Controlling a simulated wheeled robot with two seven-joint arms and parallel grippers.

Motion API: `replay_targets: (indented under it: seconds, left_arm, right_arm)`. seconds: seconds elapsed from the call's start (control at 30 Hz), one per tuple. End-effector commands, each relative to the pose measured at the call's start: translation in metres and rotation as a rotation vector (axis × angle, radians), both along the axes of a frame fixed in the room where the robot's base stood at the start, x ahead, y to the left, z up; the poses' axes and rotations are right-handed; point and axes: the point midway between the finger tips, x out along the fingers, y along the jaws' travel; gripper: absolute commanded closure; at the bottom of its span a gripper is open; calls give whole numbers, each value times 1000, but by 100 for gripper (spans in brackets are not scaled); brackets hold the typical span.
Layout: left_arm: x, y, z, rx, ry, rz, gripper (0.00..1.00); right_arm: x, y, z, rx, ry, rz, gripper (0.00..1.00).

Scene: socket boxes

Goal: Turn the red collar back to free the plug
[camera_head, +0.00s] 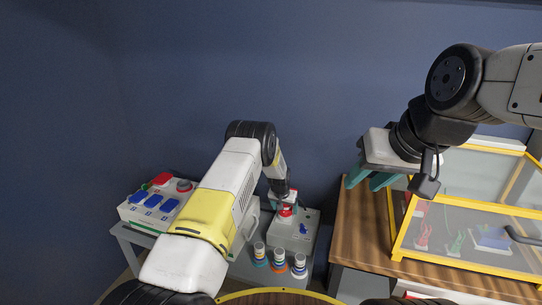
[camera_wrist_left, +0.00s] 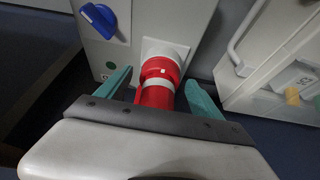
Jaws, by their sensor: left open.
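The red collar (camera_wrist_left: 160,71) with a white band sits on a square white flange on the front of a light grey socket box (camera_wrist_left: 200,25). The red plug body (camera_wrist_left: 154,97) sticks out from it toward my wrist. My left gripper (camera_wrist_left: 160,85) is open, its teal fingers on either side of the plug and collar, with a gap visible on both sides. In the head view the red collar (camera_head: 286,210) shows small at my left gripper (camera_head: 283,197), partly hidden by it. My right gripper (camera_head: 372,180) is up at the right, its teal fingers apart, empty and away from the box.
A blue knob (camera_wrist_left: 99,19) is on the box beside the plug. Several plugs with coloured rings (camera_head: 279,257) stand in front of it. A box with blue covers (camera_head: 148,205) is at left. A yellow-framed clear case (camera_head: 470,225) stands on the wooden table (camera_head: 362,225) at right.

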Motion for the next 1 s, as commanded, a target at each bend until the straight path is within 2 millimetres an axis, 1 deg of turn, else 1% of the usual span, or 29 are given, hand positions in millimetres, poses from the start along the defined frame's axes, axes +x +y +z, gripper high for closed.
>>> replay_targets:
  seconds: [0.03,0.1,0.43,0.67,1.0]
  left_arm:
    - [1,3,0,-5,0,-48,24]
    - [-5,2,17,0,-2,-54,24]
    - [-30,11,78,1,0,-50,24]
    - [-32,22,123,-14,-8,-25,24]
    - [-46,36,188,-33,-16,4,24]
  right_arm:
    - [0,0,0,0,0,0,64]
    - [0,0,0,0,0,0,64]
    - [0,0,0,0,0,0,64]
    - [0,0,0,0,0,0,64]
    - [0,0,0,0,0,0,64]
